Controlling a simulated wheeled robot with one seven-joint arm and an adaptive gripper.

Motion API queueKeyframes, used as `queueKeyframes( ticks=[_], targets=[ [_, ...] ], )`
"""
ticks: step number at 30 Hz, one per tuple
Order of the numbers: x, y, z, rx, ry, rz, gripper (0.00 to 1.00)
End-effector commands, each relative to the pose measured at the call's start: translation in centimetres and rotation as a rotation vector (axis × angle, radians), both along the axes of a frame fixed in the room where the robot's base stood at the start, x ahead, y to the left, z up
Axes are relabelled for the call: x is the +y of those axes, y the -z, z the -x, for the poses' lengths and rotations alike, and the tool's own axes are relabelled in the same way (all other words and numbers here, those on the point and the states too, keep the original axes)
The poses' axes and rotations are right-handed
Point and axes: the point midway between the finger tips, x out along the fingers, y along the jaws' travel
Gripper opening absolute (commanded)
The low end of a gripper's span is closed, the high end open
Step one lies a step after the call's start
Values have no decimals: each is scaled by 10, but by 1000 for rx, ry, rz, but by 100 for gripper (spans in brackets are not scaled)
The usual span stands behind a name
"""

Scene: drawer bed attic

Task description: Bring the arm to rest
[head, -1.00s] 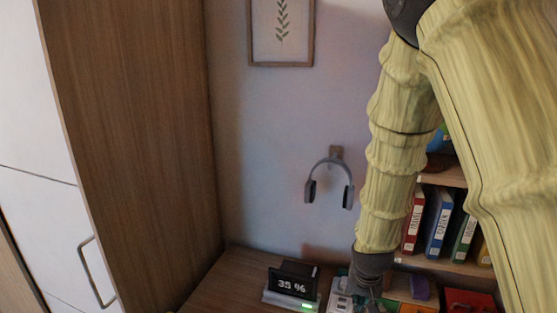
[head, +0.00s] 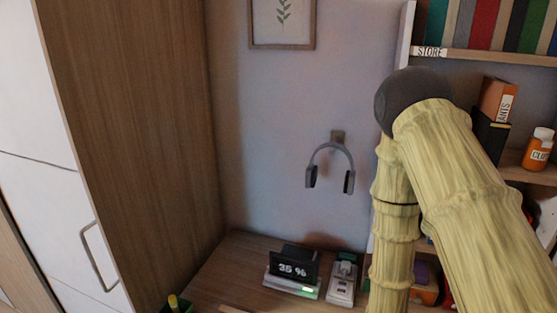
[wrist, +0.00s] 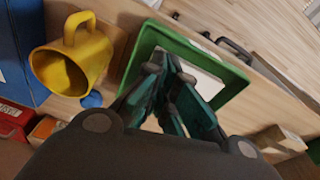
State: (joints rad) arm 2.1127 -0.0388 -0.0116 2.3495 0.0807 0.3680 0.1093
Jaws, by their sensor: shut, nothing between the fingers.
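My arm (head: 455,185) hangs down at the right of the head view, in front of the shelves. Its lower end passes out of the bottom of the picture, so my gripper is hidden there. In the wrist view my gripper (wrist: 172,90) has its teal fingers closed together with nothing held. The fingers show in front of a green tray (wrist: 139,65) with a pale thing inside. Whether they touch the tray I cannot tell.
A yellow mug (wrist: 97,62) lies left of the fingers, by a blue upright thing (wrist: 15,50). In the head view a display (head: 292,267) and a white device (head: 342,285) stand on the desk. Headphones (head: 312,175) hang on the wall. An orange bottle (head: 538,150) stands on a shelf.

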Motion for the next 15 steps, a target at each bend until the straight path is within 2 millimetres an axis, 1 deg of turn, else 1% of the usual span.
queueKeyframes(
  ticks=[1, 6, 12, 15],
  targets=[
    [0, 14, 17, 19, -9, -5, 0],
    [0, 45, 63, 56, -44, -16, 0],
    [1, 72, 112, 91, -78, -31, 0],
    [1, 81, 131, 103, -90, -37, 0]
  ],
)
